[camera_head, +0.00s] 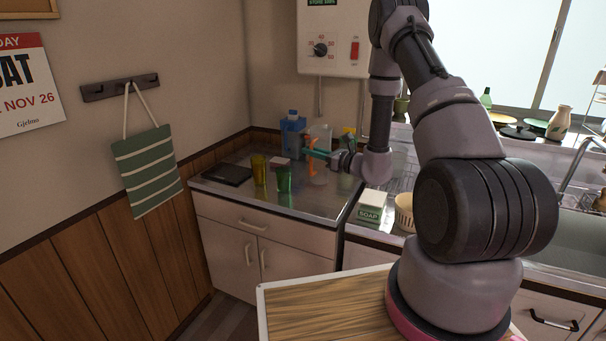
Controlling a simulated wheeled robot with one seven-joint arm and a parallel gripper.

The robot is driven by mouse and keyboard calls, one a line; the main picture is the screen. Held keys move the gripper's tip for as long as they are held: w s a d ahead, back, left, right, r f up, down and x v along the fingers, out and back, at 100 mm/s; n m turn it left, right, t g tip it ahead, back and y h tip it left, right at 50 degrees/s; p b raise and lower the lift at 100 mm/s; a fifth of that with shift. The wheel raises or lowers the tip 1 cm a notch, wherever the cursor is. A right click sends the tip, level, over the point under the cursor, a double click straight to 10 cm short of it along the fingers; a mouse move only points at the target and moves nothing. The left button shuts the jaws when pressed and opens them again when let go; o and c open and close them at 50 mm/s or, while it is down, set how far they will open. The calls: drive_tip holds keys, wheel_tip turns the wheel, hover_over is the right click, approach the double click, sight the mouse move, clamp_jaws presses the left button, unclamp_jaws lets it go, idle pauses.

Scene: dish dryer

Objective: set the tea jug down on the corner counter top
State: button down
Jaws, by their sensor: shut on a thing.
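An amber cup (259,170) and a green cup (284,180) stand in front of the jug. A dark flat object (227,174) lies at left. A pale container (321,134) stands behind my gripper. A soap box (371,207) stands at right. The front-left counter is bare.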

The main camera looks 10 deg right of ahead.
sight(312, 173)
wheel_tip(312, 173, down, 8)
drive_tip(key=shift+r, duration=0.25)
drive_tip(key=shift+f, duration=0.2)
drive_tip(key=c, duration=0.9)
unclamp_jaws()
drive_tip(key=shift+o, duration=0.2)
drive_tip(key=shift+r, duration=0.1)
